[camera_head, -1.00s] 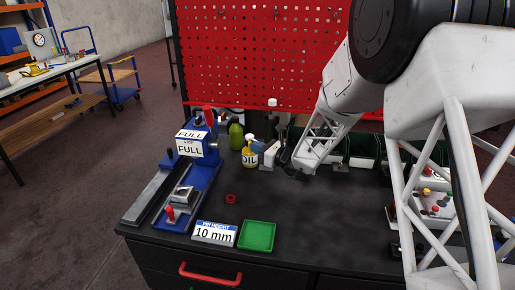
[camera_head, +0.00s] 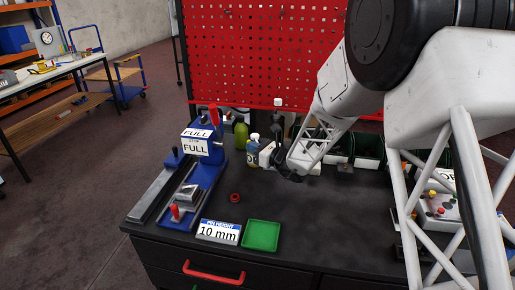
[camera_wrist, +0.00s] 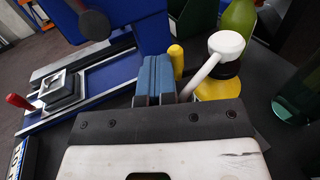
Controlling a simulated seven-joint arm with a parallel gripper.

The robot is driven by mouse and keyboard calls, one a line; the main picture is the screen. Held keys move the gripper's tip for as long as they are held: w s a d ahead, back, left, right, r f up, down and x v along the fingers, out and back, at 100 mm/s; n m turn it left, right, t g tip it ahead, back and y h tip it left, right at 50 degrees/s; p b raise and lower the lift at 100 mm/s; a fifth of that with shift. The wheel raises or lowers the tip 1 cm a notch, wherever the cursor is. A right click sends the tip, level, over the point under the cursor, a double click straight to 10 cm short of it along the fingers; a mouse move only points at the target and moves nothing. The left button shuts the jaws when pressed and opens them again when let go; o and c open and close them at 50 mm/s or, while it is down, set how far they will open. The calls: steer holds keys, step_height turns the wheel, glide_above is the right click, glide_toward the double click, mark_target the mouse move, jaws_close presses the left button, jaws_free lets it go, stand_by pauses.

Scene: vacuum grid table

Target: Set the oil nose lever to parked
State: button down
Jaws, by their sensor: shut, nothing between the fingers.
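In the wrist view a yellow oil container (camera_wrist: 218,88) with a dark top stands right of my gripper (camera_wrist: 156,62). A white rod with a rounded white knob (camera_wrist: 226,44) leans up and right across it; where the rod is fixed is hidden. A yellow rounded tip (camera_wrist: 176,56) shows just right of my blue fingers. The fingers are shut with nothing between them; I cannot tell whether they touch the tip or rod. In the head view my gripper (camera_head: 287,172) is right of a small bottle (camera_head: 253,153); its lever position cannot be made out there.
A blue press fixture (camera_head: 200,165) marked FULL stands left. A green bottle (camera_head: 241,136) stands behind the oil area. A red ring (camera_head: 235,197), a green tray (camera_head: 261,235) and a 10 mm sign (camera_head: 218,232) lie in front. The dark tabletop (camera_head: 310,220) right of the tray is clear.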

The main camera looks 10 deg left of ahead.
steer(key=a, duration=0.3)
steer(key=shift+w+a, duration=0.1)
steer(key=shift+w, duration=0.1)
steer(key=shift+r, duration=0.1)
steer(key=shift+w+a+r, duration=0.1)
steer(key=shift+w+r, duration=0.05)
stand_by(1.0)
steer(key=s+d, duration=0.6)
steer(key=s, duration=0.7)
steer(key=shift+f, duration=0.25)
stand_by(0.6)
